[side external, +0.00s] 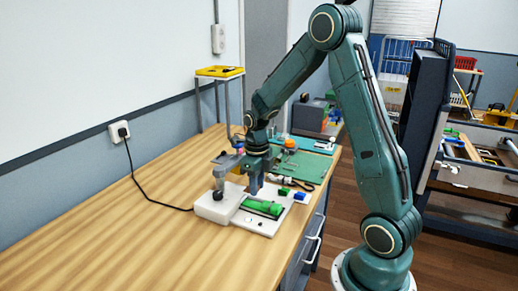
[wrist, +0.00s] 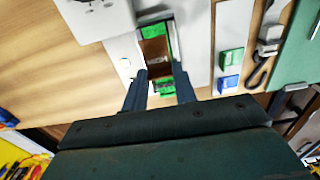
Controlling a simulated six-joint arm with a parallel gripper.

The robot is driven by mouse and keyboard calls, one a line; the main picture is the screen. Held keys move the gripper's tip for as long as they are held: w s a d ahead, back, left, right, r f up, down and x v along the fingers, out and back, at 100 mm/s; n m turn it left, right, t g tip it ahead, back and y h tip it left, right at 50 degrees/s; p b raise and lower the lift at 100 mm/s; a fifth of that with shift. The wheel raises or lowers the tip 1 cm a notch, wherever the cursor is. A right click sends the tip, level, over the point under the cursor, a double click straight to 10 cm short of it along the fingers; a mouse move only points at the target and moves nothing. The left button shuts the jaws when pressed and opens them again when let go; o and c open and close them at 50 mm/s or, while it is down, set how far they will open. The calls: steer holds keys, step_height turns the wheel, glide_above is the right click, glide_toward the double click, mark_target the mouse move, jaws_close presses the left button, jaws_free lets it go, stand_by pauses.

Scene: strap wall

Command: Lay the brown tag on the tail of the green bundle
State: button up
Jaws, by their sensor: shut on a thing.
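The green bundle (side external: 265,207) lies on a white base on the bench. In the wrist view its green (wrist: 155,30) shows beyond and around the brown tag (wrist: 156,52). My gripper (wrist: 158,70) is shut on the brown tag, with one finger on each side of it. The tag is over the green bundle; I cannot tell whether it touches it. In the side view my gripper (side external: 253,184) points down just behind the bundle, and the tag cannot be made out there.
A white device (side external: 222,205) with a grey arm stands left of the bundle. A small green block (side external: 284,191) and a blue block (side external: 299,196) sit to its right. A green mat (side external: 305,165) with tools lies behind. The near wooden bench (side external: 150,245) is clear.

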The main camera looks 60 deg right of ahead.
mark_target(257, 205)
steer(key=shift+f, duration=0.2)
steer(key=shift+f, duration=2.05)
steer(key=shift+f, duration=0.15)
steer(key=o, duration=0.9)
step_height(257, 205, up, 12)
steer(key=shift+r, duration=0.1)
